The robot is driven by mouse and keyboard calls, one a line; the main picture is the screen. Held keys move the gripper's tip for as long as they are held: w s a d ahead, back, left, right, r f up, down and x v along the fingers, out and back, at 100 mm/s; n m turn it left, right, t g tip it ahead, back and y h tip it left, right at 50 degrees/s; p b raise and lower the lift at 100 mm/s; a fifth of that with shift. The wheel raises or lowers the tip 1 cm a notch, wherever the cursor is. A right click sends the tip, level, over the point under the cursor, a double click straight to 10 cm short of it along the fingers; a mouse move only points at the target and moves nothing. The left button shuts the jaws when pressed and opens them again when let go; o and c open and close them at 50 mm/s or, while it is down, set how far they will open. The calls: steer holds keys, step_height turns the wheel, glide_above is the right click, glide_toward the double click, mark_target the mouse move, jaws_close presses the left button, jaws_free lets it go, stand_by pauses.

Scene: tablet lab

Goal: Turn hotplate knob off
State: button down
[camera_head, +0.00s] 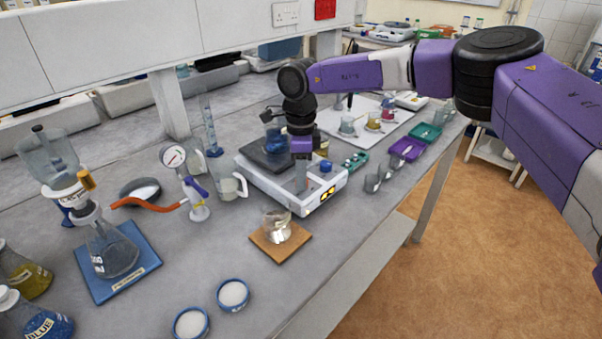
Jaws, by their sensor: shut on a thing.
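The white hotplate (262,188) stands on the bench, with a dark heating plate (252,152) and a flask of blue liquid (274,140) on it. Lit yellow marks show on its front panel (327,196). My gripper (302,184) points down at the hotplate's control side and is shut on a knob there. The fingers mostly hide that knob, so its setting cannot be read. A blue knob (327,166) shows uncovered just right of the fingers.
A glass beaker (276,222) stands on a wooden board (259,252) in front. A pressure gauge (173,156) and jug (230,183) stand left. Small glassware (372,183), a purple tray (408,149) and a green tray (426,132) lie right. The bench's front edge is close.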

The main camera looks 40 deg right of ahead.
steer(key=n, duration=0.6)
steer(key=shift+a+n, duration=0.1)
steer(key=shift+n, duration=0.2)
steer(key=n, duration=1.2)
steer(key=shift+s+r+n+h, duration=0.1)
steer(key=shift+n+h, duration=0.2)
steer(key=shift+n, duration=0.1)
steer(key=n, duration=0.5)
steer(key=shift+n, duration=0.4)
steer(key=c, duration=1.1)
jaws_free()
steer(key=shift+s, duration=0.1)
steer(key=shift+o, duration=0.2)
